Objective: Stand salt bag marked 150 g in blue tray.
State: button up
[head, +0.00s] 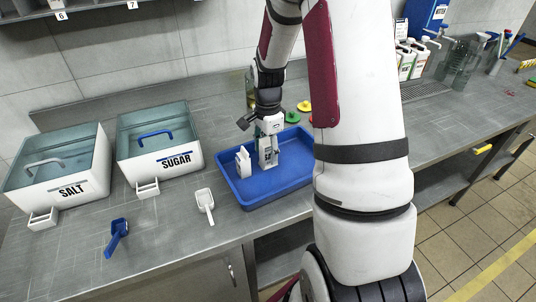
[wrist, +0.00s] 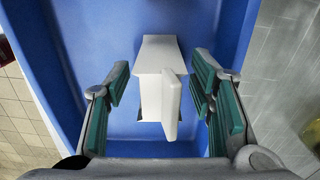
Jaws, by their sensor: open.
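The blue tray (head: 290,185) lies on the grey counter. A white bag (head: 267,157) with dark marks on its front stands upright in it, directly below my gripper (head: 267,136). The weight on it is too small to read. A second white bag (head: 243,162) stands just left of it in the tray. In the wrist view, a white bag (wrist: 160,58) with a raised top fin stands between the spread green-padded fingers of my gripper (wrist: 162,112). Gaps show on both sides, so the fingers do not clamp it.
Left are the SALT bin (head: 85,175) and SUGAR bin (head: 190,150). A blue scoop (head: 117,236) and a white scoop (head: 205,203) lie in front. Yellow and green discs (head: 304,106) lie behind the tray. The tray's front right is free.

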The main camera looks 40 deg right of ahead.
notch_tip(320, 180, up, 10)
jog(key=shift+f, duration=0.1)
jog(key=s+a+r+n+t, duration=0.2)
jog(key=s+a+r+n, duration=0.6)
jog(key=a+r, duration=0.3)
jog(key=s+a+r+n, duration=0.1)
jog(key=s+a+n, duration=0.3)
jog(key=s+n, duration=0.2)
jog(key=s+a+r+n+t, duration=0.1)
jog(key=s+a+n, duration=0.3)
jog(key=s, duration=0.5)
jog(key=shift+a+n, duration=0.25)
jog(key=shift+n, duration=0.75)
